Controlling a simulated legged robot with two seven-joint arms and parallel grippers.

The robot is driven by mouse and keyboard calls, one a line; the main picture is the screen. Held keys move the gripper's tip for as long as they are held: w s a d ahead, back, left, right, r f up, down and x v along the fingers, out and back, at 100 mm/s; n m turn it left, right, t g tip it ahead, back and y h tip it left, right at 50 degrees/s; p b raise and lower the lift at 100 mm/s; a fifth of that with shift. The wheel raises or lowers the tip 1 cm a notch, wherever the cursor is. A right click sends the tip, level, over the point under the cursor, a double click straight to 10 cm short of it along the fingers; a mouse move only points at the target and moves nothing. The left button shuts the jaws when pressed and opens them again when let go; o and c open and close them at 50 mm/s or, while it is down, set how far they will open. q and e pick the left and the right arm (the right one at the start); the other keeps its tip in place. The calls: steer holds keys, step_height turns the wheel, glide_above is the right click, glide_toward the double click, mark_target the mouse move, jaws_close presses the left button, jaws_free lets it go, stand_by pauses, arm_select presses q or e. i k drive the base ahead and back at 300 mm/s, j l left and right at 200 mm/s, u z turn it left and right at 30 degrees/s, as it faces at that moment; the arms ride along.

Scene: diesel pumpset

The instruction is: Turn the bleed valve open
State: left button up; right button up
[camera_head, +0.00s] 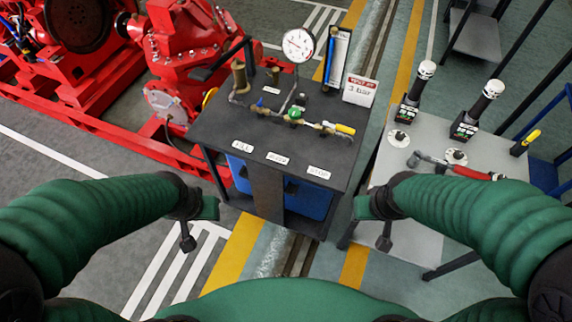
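A pipe rig with valves stands on a dark bench (215,130). A green round knob (295,113) sits mid-pipe, a yellow-handled valve (345,128) is at the right end, and a small blue part (261,103) is at the left. Three white labels lie in front; the middle one (278,158) is too small to read surely, so I cannot tell which valve is the bleed valve. A round gauge (298,45) rises behind. My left gripper (200,222) is in front-left of the bench, and my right gripper (372,222) is front-right. Both are apart from the valves; their finger openings are unclear.
A "3 bar" sign (360,90) and a sight-glass panel (338,57) stand at the bench's back right. A grey table (405,215) with two black-and-white devices and a red-handled tool (455,168) is to the right. A red pumpset (190,45) fills the back left.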

mark_target(294, 113)
steer(key=i+j+u, duration=0.15)
steer(key=i+j, duration=0.2)
steer(key=i, duration=0.15)
steer(key=i+j+u, duration=0.15)
steer(key=i+j, duration=0.15)
steer(key=i, duration=0.2)
